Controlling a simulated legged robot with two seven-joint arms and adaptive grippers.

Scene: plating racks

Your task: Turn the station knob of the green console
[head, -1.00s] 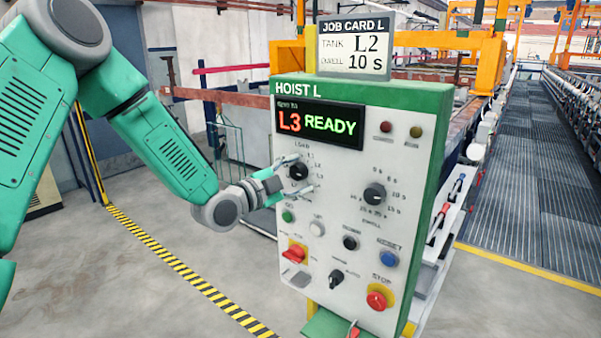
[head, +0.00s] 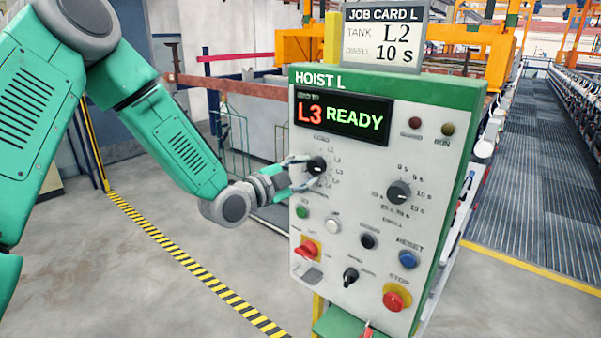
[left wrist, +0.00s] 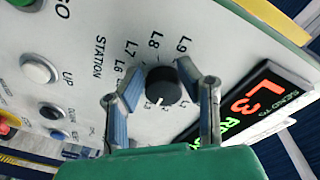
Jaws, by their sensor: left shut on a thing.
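The green console (head: 474,150) has a white face and a display (head: 342,118) reading L3 READY. Its black station knob (head: 317,166) sits below the display on the left. My left gripper (head: 306,172) is at this knob and is shut on it. In the left wrist view the knob (left wrist: 164,88) lies between the two fingers, with its white pointer mark towards the bottom of the picture. Labels L6 to L9 show around it; the lower labels are small or partly hidden. My right gripper is not in view.
A job card (head: 382,40) above the console reads tank L2, dwell 10 s. A dwell knob (head: 398,191), a blue reset button (head: 407,259) and a red stop button (head: 395,298) are on the face. Open floor lies left of the console.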

